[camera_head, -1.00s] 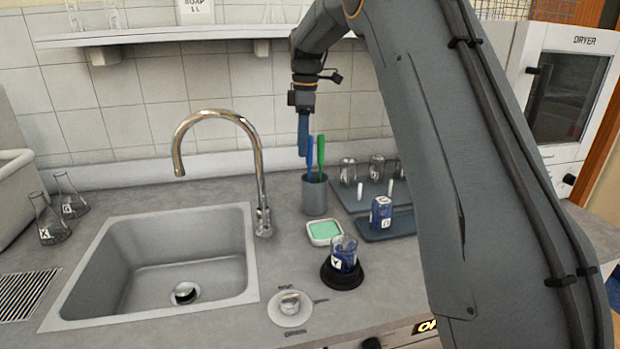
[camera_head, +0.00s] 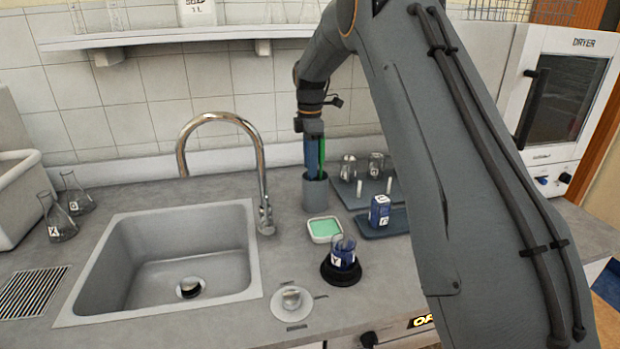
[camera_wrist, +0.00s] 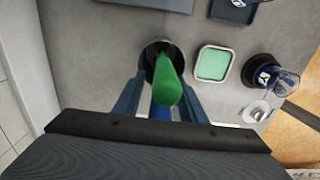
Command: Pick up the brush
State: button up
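A grey cup (camera_head: 317,193) stands on the counter right of the tap; it also shows in the wrist view (camera_wrist: 149,62). Two upright handles rise from it, one green (camera_wrist: 168,85) and one blue (camera_wrist: 160,112). Their lower ends are hidden in the cup, so I cannot tell which is the brush. My gripper (camera_head: 314,165) points down just over the cup, with the handles partly hidden behind it. In the wrist view my gripper (camera_wrist: 158,98) has its fingers apart, one on each side of the handles. I see no clear contact with either handle.
A green sponge in a white dish (camera_head: 324,229) and a beaker on a black stand (camera_head: 341,274) are in front of the cup. Dark trays (camera_head: 384,224) with glassware and a blue box lie to the right. The tap (camera_head: 263,190) and sink (camera_head: 95,290) are left.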

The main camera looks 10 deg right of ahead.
grip_shut()
jog(key=shift+r, duration=0.1)
dwell(0.3)
